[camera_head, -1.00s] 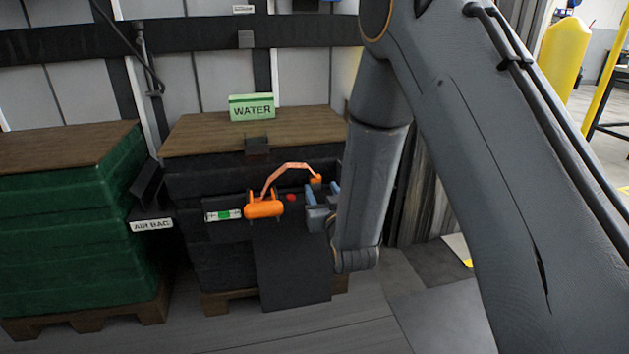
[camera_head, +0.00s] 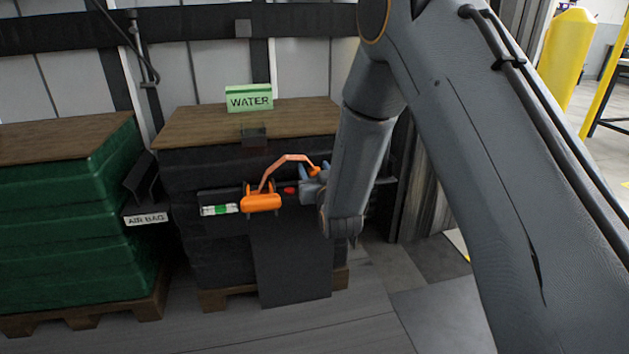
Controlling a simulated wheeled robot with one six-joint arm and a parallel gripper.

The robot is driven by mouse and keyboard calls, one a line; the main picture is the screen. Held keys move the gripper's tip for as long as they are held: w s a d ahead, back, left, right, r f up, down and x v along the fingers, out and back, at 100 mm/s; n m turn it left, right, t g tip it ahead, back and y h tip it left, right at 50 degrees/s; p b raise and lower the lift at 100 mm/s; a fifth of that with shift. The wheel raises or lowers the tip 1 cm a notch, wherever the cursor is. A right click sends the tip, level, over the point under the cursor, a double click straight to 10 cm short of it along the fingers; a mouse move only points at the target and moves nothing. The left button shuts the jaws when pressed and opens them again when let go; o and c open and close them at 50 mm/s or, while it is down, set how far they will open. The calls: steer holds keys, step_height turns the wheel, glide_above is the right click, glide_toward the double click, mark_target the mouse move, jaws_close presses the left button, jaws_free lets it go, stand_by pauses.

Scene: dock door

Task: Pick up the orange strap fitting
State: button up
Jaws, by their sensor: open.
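The orange strap fitting (camera_head: 261,202) is at the front of the black-wrapped pallet stack, beside a small label with a green patch. An orange curved piece (camera_head: 288,160) arches up from it to the right, toward my gripper. My gripper (camera_head: 308,180) is to the right of the fitting, at about the same height in the picture. Its blue-grey fingers are open and appear apart from the fitting's main body. My arm hides part of the gripper, and I cannot tell whether the curved piece's right end touches the fingers.
The black stack (camera_head: 215,262) has a wooden top (camera_head: 200,128) carrying a green WATER sign (camera_head: 249,98). A green stack (camera_head: 60,235) stands left, with an AIR BAG label (camera_head: 146,219) between the stacks. A dark panel (camera_head: 292,262) hangs below the fitting. The floor in front is clear.

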steer(key=shift+c, duration=0.3)
steer(key=c, duration=1.1)
steer(key=shift+r, duration=0.1)
